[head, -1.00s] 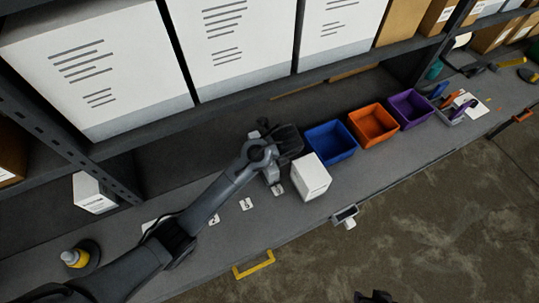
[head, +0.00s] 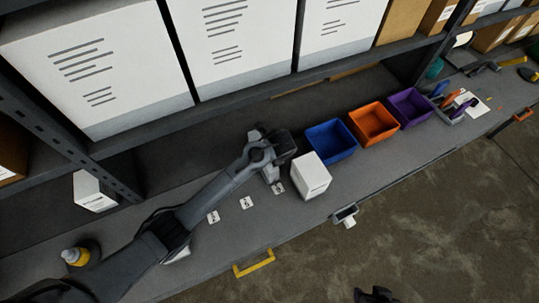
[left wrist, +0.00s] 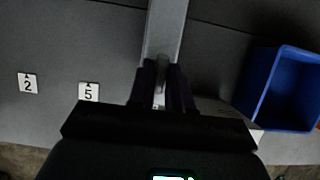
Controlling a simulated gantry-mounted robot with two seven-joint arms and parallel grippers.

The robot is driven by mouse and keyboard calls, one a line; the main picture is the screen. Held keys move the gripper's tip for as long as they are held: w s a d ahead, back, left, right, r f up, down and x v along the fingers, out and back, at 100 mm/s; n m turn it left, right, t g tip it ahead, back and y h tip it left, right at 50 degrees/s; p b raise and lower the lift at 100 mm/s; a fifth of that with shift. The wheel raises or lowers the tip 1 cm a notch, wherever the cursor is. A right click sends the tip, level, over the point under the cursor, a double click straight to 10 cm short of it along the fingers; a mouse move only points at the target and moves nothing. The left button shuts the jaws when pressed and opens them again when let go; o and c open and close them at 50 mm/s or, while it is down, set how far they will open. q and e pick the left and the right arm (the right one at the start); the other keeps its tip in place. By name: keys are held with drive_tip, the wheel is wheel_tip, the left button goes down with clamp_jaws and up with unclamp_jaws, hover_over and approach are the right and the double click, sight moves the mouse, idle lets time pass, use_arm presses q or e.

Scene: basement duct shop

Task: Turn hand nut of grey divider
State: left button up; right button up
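The grey divider (left wrist: 167,30) is a pale upright bar in the left wrist view, running from the top edge down to my left gripper. In the head view it shows as a grey strip (head: 269,172) on the bench, partly hidden under my left wrist. My left gripper (left wrist: 161,75) is over the divider's near part, its dark fingers close together with a narrow light grey piece between them. Whether they press on it is too dark to tell. The hand nut is not clearly visible. A dark piece at the bottom edge of the head view looks like my right gripper (head: 376,295), away from the bench.
A white box (head: 312,177) and a blue bin (head: 331,141) stand close right of my left gripper. Orange (head: 373,124) and purple (head: 410,108) bins follow. Number cards, such as the 5 card (left wrist: 88,92), lie on the bench. A shelf with large boxes overhangs behind.

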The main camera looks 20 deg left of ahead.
use_arm(q)
clamp_jaws()
